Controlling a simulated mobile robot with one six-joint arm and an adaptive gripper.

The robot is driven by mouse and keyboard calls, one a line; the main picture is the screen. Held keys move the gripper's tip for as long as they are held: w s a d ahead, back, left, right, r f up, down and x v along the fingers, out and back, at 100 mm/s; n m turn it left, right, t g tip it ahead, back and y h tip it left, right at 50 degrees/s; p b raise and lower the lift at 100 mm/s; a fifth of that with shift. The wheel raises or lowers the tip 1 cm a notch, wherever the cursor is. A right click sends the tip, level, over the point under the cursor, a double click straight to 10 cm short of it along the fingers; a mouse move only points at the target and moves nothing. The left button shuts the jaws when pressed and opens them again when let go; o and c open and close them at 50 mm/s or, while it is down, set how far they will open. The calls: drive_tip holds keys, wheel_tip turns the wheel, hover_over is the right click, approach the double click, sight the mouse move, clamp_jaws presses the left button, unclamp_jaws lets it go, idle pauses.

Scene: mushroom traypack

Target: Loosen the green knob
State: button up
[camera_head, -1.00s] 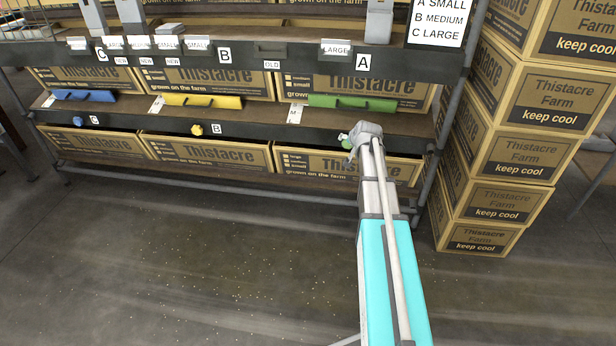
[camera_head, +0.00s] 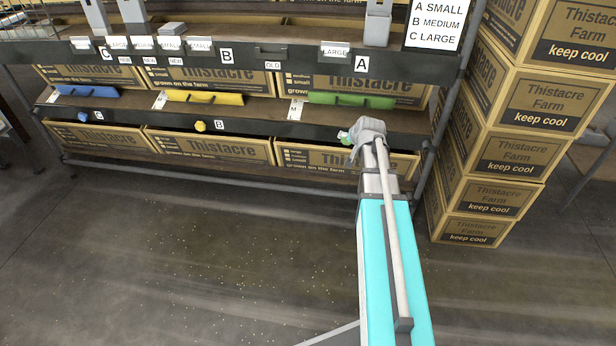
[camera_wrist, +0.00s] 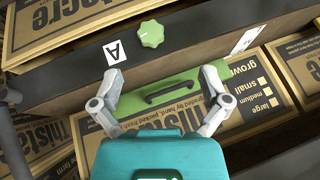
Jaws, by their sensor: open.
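The green knob (camera_wrist: 151,33) is a scalloped round knob with a light mark, on the dark shelf edge beside the A label (camera_wrist: 114,52) in the wrist view. In the head view a small green part of the knob (camera_head: 343,135) shows left of my gripper; the rest is hidden. My gripper (camera_wrist: 164,82) is open and empty, its two fingers spread wide. In the wrist picture the knob lies above the fingertips, apart from them. The green panel with a dark handle (camera_wrist: 172,88) shows between the fingers.
A blue knob (camera_head: 83,117) and a yellow knob (camera_head: 200,126) sit on the same shelf edge to the left. Thistacre boxes (camera_head: 210,145) fill the shelf below. Stacked boxes (camera_head: 520,155) stand right of the rack.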

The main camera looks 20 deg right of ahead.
drive_tip(key=s+a+f+n+g+p, duration=0.1)
drive_tip(key=s+a+n+g, duration=0.1)
drive_tip(key=s+a, duration=0.3)
drive_tip(key=s+a+f+n+g+p, duration=0.1)
drive_tip(key=s+a, duration=0.4)
drive_tip(key=a, duration=0.9)
drive_tip(key=shift+a+f+n+g, duration=0.15)
drive_tip(key=shift+f+n+g, duration=0.2)
drive_tip(key=shift+n+g, duration=0.7)
drive_tip(key=shift+s+m+g, duration=0.1)
drive_tip(key=shift+m+g, duration=0.15)
drive_tip(key=s+a+r+n+g+y+p, duration=0.25)
drive_tip(key=s+a+r+p, duration=0.25)
drive_tip(key=s+a, duration=0.55)
wheel_tip(320, 180, up, 37)
drive_tip(key=d+p, duration=0.1)
drive_tip(key=p, duration=3.6)
drive_tip(key=shift+d+g+h+p, duration=0.2)
drive_tip(key=shift+g+h+p, duration=0.15)
drive_tip(key=shift+h, duration=0.1)
